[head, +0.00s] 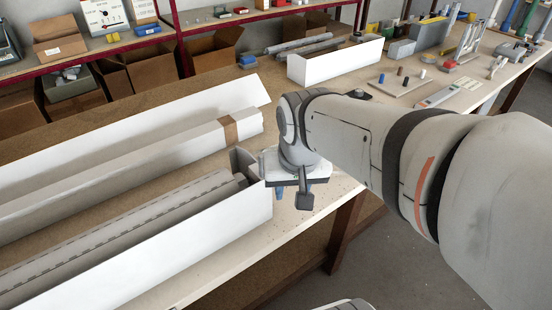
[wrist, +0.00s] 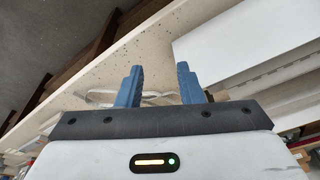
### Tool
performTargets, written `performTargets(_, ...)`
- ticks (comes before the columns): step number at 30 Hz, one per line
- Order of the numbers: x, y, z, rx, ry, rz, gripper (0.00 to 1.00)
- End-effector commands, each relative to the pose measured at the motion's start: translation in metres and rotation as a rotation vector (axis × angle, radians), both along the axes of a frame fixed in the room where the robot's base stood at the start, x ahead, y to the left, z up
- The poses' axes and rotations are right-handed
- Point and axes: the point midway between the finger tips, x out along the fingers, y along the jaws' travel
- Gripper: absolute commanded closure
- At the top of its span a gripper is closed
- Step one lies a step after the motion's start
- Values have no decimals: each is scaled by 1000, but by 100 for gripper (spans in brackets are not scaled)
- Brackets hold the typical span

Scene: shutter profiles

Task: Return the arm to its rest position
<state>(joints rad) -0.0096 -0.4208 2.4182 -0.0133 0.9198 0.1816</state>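My gripper (wrist: 158,85) shows in the wrist view with two blue fingers standing apart and nothing between them. In the head view my gripper (head: 291,190) hangs at the end of my arm near the table's front edge, mostly hidden by the wrist. It is just right of the end of a long white box (head: 200,240) that holds grey slotted profiles (head: 120,230). I cannot tell from the head view whether it touches the box.
Another long white box with a wrapped profile (head: 150,160) lies behind. The workbench (head: 300,225) has a bare front edge. A shorter white box (head: 335,62), small parts and tools stand farther back. Shelves with cardboard boxes (head: 58,42) line the wall.

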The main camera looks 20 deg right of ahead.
Motion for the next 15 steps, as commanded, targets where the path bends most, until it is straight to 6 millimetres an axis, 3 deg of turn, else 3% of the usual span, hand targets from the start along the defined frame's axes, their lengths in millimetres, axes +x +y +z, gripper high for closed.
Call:
performTargets(3, -21, 7, -8, -23, -16, 118, 67)
performTargets(5, -25, -2, -10, -30, -20, 146, 67)
performTargets(15, -28, -2, -11, -34, -19, 163, 67)
